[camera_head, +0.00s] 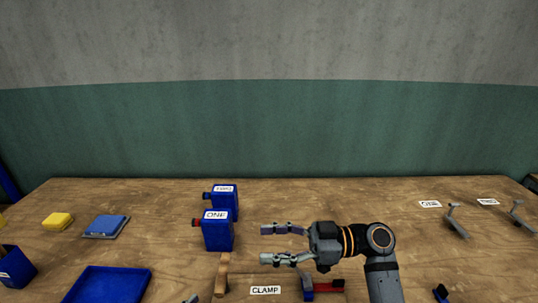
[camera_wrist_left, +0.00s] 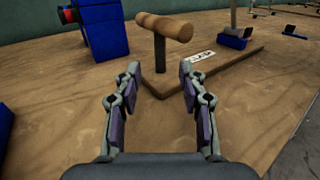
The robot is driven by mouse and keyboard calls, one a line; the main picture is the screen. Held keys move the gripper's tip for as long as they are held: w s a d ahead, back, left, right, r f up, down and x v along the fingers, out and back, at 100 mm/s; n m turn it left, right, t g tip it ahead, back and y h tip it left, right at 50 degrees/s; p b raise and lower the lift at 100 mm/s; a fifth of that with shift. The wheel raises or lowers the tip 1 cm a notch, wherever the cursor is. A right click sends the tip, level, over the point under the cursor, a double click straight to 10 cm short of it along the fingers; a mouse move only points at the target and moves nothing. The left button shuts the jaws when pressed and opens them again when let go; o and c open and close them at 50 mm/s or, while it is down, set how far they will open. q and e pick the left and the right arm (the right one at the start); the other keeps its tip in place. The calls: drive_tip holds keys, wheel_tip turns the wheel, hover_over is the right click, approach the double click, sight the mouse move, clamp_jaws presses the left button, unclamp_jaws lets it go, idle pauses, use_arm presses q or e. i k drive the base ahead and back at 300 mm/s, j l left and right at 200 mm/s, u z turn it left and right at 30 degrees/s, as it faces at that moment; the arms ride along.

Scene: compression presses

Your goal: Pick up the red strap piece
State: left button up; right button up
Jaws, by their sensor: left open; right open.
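A red piece (camera_head: 328,287), which looks like the red strap piece, lies on the table beside a blue block (camera_head: 307,286), right of the CLAMP label (camera_head: 265,290). My right gripper (camera_head: 266,244) is open and empty, pointing left above the table, up and left of the red piece. My left gripper (camera_wrist_left: 159,72) is open and empty in the left wrist view, facing a wooden T-shaped handle (camera_wrist_left: 165,28). Only a small tip of it shows at the bottom of the head view.
Two blue canisters (camera_head: 218,232) stand behind the wooden handle (camera_head: 222,272). A blue tray (camera_head: 108,284), a blue pad (camera_head: 106,226) and a yellow block (camera_head: 58,221) are at the left. Metal brackets (camera_head: 458,222) are at the right.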

sight(337, 284)
drive_tip(key=k+j, duration=1.15)
